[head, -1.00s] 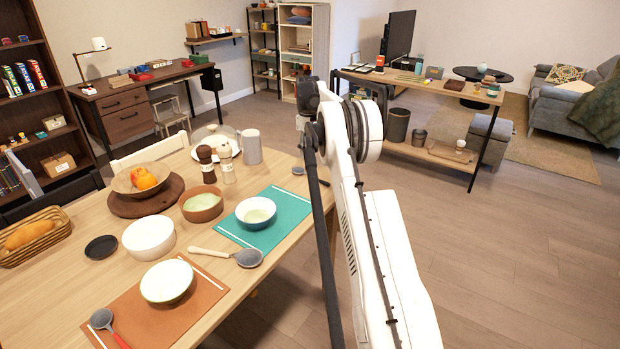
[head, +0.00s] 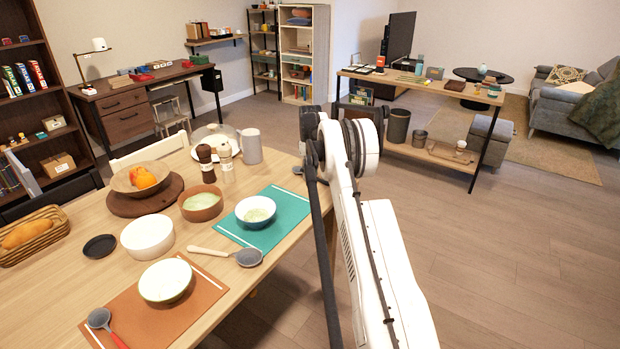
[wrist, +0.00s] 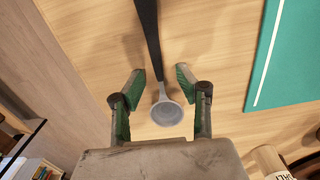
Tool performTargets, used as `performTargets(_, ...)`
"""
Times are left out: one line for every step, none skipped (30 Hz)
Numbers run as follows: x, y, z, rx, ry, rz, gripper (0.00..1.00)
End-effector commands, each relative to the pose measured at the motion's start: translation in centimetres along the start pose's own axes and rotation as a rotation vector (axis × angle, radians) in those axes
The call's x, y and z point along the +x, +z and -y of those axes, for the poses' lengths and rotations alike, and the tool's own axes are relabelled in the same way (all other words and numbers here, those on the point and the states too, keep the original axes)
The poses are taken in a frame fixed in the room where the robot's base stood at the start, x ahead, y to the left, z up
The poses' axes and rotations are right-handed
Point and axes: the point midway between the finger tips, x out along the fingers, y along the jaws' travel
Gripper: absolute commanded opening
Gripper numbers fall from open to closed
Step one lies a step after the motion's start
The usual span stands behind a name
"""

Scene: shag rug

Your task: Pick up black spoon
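The black spoon, with a long black handle and a grey bowl (wrist: 167,113), lies on the wooden table in the wrist view. Its handle runs up to the top edge of that view. In the head view only its grey bowl (head: 298,170) shows at the table's right side; my arm hides the handle. My gripper (wrist: 160,75) is open above the spoon, with one green finger on each side of it and gaps between. The fingers appear apart from the spoon; their height above the table is hard to tell. The head view does not show the fingers.
A teal placemat (wrist: 295,60) lies right of the spoon in the wrist view, with a shaker (wrist: 270,160) at lower right. The table edge and floor are at left. Another spoon (head: 248,257) with a pale handle lies near the front edge in the head view.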

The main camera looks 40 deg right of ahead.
Motion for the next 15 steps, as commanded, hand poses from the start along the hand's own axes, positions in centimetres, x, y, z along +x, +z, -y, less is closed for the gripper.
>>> performTargets(0.0, 0.0, 0.0, 0.0, 0.0, 0.0, 0.33)
performTargets(-0.02, 0.01, -0.01, 0.0, 0.0, 0.0, 0.33)
performTargets(-0.03, 0.01, -0.01, 0.0, 0.0, 0.0, 0.33)
performTargets(-0.03, 0.01, -0.01, 0.0, 0.0, 0.0, 0.33)
performTargets(-0.03, 0.01, -0.01, 0.0, 0.0, 0.0, 0.33)
performTargets(-0.04, 0.01, -0.01, 0.0, 0.0, 0.0, 0.28)
performTargets(-0.04, 0.01, -0.01, 0.0, 0.0, 0.0, 0.24)
performTargets(-0.04, 0.01, -0.01, 0.0, 0.0, 0.0, 0.2)
performTargets(-0.04, 0.01, -0.01, 0.0, 0.0, 0.0, 0.15)
performTargets(-0.04, 0.01, -0.01, 0.0, 0.0, 0.0, 0.11)
performTargets(-0.04, 0.01, -0.01, 0.001, 0.0, 0.0, 0.07)
performTargets(-0.05, 0.01, -0.01, 0.001, 0.0, 0.0, 0.01)
performTargets(-0.05, 0.01, -0.01, 0.001, 0.0, 0.0, 0.0)
performTargets(-0.05, 0.01, -0.01, 0.001, 0.0, 0.0, 0.0)
performTargets(-0.05, 0.01, -0.01, 0.001, 0.0, 0.0, 0.0)
